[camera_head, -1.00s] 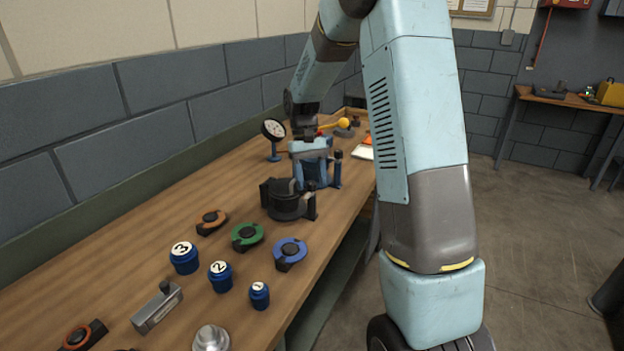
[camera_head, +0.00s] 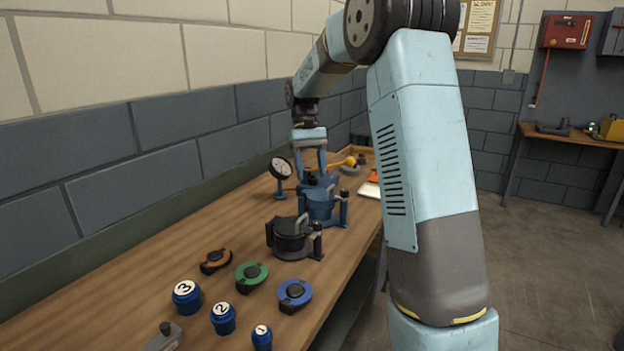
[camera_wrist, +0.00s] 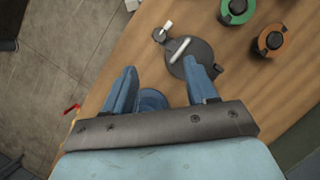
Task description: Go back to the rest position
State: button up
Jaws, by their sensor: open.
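My gripper (camera_head: 311,175) hangs fingers-down above the blue pot-like casing (camera_head: 321,207) on the bench. Its two blue fingers are apart with nothing held between them; they also show in the wrist view (camera_wrist: 161,85). Part of the blue casing shows in the wrist view between the fingers (camera_wrist: 152,99). A black casing with a light handle (camera_head: 290,241) stands just in front of the blue one, and it also shows in the wrist view (camera_wrist: 178,62), partly behind one finger.
A dial gauge (camera_head: 281,170) stands left of my gripper. Orange (camera_head: 215,261), green (camera_head: 251,275) and blue (camera_head: 295,293) round parts and several numbered blue pieces (camera_head: 186,296) lie nearer on the bench. A block wall runs along the left; open floor lies right.

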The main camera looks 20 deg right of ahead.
jog(key=shift+r, duration=0.1)
jog(key=s+r+t, duration=0.2)
jog(key=s+r, duration=0.2)
jog(key=s, duration=0.4)
jog(key=s+r+t, duration=0.3)
jog(key=s+r, duration=0.1)
jog(key=s, duration=0.4)
jog(key=s+f+t, duration=0.2)
jog(key=s+t, duration=0.3)
jog(key=s, duration=1.2)
jog(key=shift+d+f, duration=0.2)
jog(key=shift+d, duration=0.15)
